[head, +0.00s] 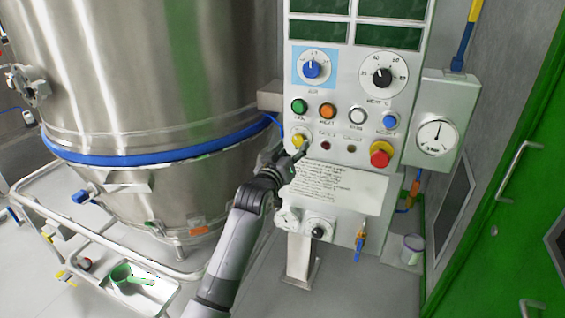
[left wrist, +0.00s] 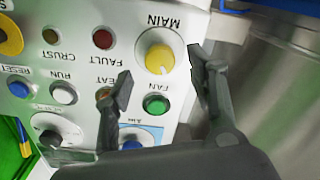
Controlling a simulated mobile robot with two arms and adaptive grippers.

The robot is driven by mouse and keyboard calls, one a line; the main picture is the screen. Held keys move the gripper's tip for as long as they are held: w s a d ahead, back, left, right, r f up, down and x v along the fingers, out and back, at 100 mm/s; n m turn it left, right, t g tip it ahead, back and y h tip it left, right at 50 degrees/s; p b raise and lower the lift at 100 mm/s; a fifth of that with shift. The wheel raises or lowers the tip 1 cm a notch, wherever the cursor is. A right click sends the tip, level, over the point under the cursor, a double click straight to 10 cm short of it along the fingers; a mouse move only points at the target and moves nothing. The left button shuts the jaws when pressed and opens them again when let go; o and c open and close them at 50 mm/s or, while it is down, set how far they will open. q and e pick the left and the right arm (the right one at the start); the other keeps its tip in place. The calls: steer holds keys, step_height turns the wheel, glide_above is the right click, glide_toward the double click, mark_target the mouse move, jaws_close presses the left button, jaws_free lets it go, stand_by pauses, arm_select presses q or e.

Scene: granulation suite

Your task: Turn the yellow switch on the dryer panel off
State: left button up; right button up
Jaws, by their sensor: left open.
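The yellow switch (head: 298,140) is a round knob at the lower left of the dryer panel (head: 345,115). In the left wrist view, which is upside down, the yellow switch (left wrist: 155,50) sits by the label MAIN, with a pale mark on its lower edge. My left gripper (head: 291,156) is just in front of the panel, right by the switch. In the left wrist view my left gripper (left wrist: 161,76) is open, one finger on each side of the switch's line; I cannot tell if either touches it. My right gripper is out of view.
Close by are a green FAN button (head: 299,106), an orange button (head: 327,110) and a red knob on yellow (head: 381,153). A steel vessel (head: 150,70) with a blue band stands left. A gauge box (head: 436,125) and a green door (head: 510,200) are right.

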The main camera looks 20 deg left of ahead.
arm_select(q)
steer(key=s, duration=0.7)
steer(key=shift+s+a, duration=0.15)
steer(key=shift+s, duration=0.25)
step_height(320, 180, down, 13)
steer(key=g, duration=0.2)
steer(key=s+d+f+m+g, duration=0.15)
steer(key=s+f, duration=0.35)
steer(key=f, duration=0.7)
steer(key=s+f+m+g, duration=0.1)
steer(key=s+f+g, duration=0.3)
steer(key=f, duration=0.7)
steer(key=s+f+m+g, duration=0.1)
steer(key=s+f+g, duration=0.1)
steer(key=s+f, duration=0.75)
steer(key=s+f+m+g, duration=0.1)
steer(key=s+f+g, duration=0.3)
steer(key=s+f, duration=1.3)
steer(key=s+a+f+m+g, duration=0.1)
steer(key=s+f, duration=0.2)
steer(key=s, duration=0.8)
steer(key=s+a+f+m+g, duration=0.1)
steer(key=s+f+g, duration=0.1)
steer(key=s, duration=0.9)
steer(key=shift+s+f+y, duration=0.3)
steer(key=shift+s+f, duration=0.1)
steer(key=shift+f, duration=0.45)
steer(key=shift+g, duration=0.25)
